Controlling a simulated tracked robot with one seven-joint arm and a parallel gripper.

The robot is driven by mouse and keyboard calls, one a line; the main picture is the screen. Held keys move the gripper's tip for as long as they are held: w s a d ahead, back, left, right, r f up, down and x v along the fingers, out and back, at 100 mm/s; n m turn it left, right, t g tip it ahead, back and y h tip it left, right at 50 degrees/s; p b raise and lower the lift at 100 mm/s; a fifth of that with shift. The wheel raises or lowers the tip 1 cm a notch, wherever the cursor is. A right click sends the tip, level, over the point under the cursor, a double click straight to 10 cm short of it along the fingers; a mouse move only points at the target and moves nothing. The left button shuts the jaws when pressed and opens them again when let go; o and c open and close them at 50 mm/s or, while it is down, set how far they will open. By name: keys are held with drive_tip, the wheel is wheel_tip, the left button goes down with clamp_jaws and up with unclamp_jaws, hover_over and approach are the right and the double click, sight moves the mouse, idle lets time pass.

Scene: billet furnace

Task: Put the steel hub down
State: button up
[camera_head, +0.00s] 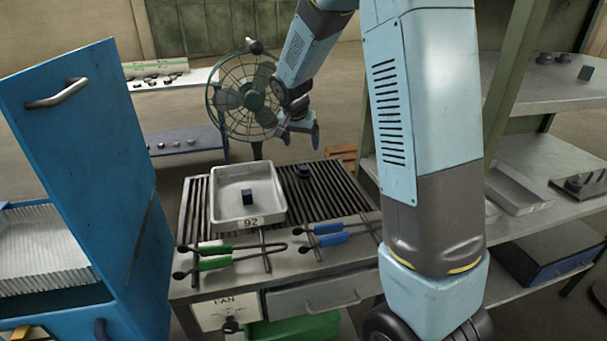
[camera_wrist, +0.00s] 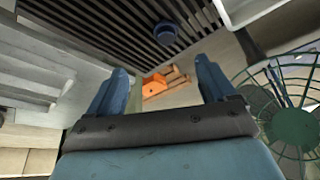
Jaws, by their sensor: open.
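A small dark blue round piece, which looks like the steel hub (camera_head: 303,171), rests on the dark slatted top of the bench (camera_head: 190,215), right of the metal tray. It also shows on the slats at the top of the wrist view (camera_wrist: 165,32). My gripper (camera_head: 301,134) is in the air above and behind the bench, apart from the hub. Its two blue fingers are spread with nothing between them, as the wrist view (camera_wrist: 163,72) shows.
The metal tray (camera_head: 226,178), labelled 92, holds a dark block (camera_head: 247,197). Green-handled tongs (camera_head: 215,263) and blue-handled tongs (camera_head: 330,240) lie at the bench front. A green fan (camera_head: 238,100) stands behind. A blue cabinet door (camera_head: 85,140) is left; shelves (camera_head: 545,150) are right.

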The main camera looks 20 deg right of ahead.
sight(304, 167)
drive_tip(key=x, duration=0.7)
drive_tip(key=w+a+x, duration=0.1)
drive_tip(key=x, duration=0.3)
drive_tip(key=shift+d, duration=0.1)
drive_tip(key=shift+w+d+x, duration=0.1)
drive_tip(key=shift+w+x, duration=0.05)
drive_tip(key=shift+x, duration=1.15)
drive_tip(key=shift+w+d+x, duration=0.1)
drive_tip(key=shift+w+x, duration=0.05)
drive_tip(key=shift+x, duration=1.1)
drive_tip(key=shift+r, duration=0.15)
drive_tip(key=shift+c, duration=0.5)
drive_tip(key=c, duration=1.3)
clamp_jaws()
drive_tip(key=shift+r, duration=0.15)
